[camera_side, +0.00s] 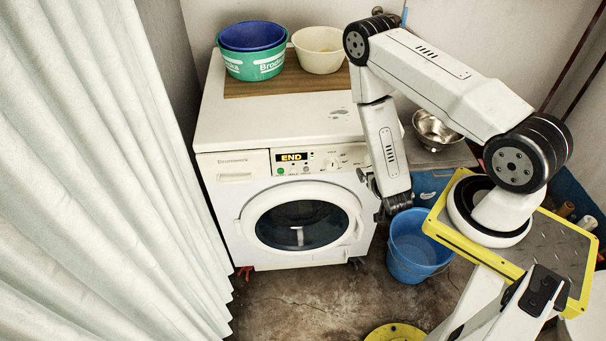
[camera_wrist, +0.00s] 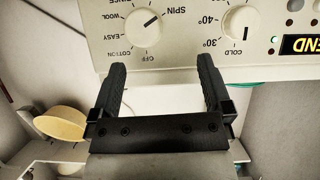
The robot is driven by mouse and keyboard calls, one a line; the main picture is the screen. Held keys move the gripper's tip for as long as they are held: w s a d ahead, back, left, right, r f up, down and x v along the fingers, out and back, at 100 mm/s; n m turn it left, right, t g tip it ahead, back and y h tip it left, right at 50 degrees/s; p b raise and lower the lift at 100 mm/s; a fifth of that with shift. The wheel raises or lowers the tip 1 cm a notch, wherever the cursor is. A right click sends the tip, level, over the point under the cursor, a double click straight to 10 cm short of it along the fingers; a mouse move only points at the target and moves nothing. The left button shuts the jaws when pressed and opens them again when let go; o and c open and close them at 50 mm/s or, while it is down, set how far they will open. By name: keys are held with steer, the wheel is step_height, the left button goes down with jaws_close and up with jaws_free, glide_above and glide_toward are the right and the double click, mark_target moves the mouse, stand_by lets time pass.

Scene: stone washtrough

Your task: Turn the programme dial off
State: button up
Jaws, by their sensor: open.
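The programme dial (camera_wrist: 143,27) is a white round knob at the top of the wrist view, with inverted labels around it, including OFF, COTTON, EASY, WOOL and SPIN. Its dark pointer mark is towards SPIN, away from OFF. My gripper (camera_wrist: 160,64) is open and empty, its two black fingers pointing at the panel below the dial in the picture. The dial lies just beyond the fingertips, roughly between them, with no contact visible. In the side view my gripper (camera_side: 369,182) is at the right end of the washing machine's (camera_side: 222,202) front, where my arm hides part of the panel.
A temperature dial (camera_wrist: 241,22) sits beside it, pointer near COLD. The lit display (camera_side: 292,157) reads END. The round door (camera_side: 247,222) is shut. Basins (camera_side: 253,66) and a bowl (camera_side: 319,62) stand on top. A blue bucket (camera_side: 414,252) is on the floor.

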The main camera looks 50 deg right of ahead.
steer(key=shift+s+d+f+h, duration=0.15)
steer(key=shift+s+h, duration=0.1)
steer(key=shift+s, duration=0.35)
steer(key=shift+s+d+f+h, duration=0.15)
steer(key=shift+s+h, duration=0.1)
steer(key=shift+s, duration=0.35)
steer(key=shift+w, duration=0.1)
steer(key=x, duration=0.7)
steer(key=shift+w+d, duration=0.15)
steer(key=shift+w, duration=0.1)
steer(key=shift+f, duration=0.15)
steer(key=c, duration=1.3)
steer(key=shift+o, duration=0.2)
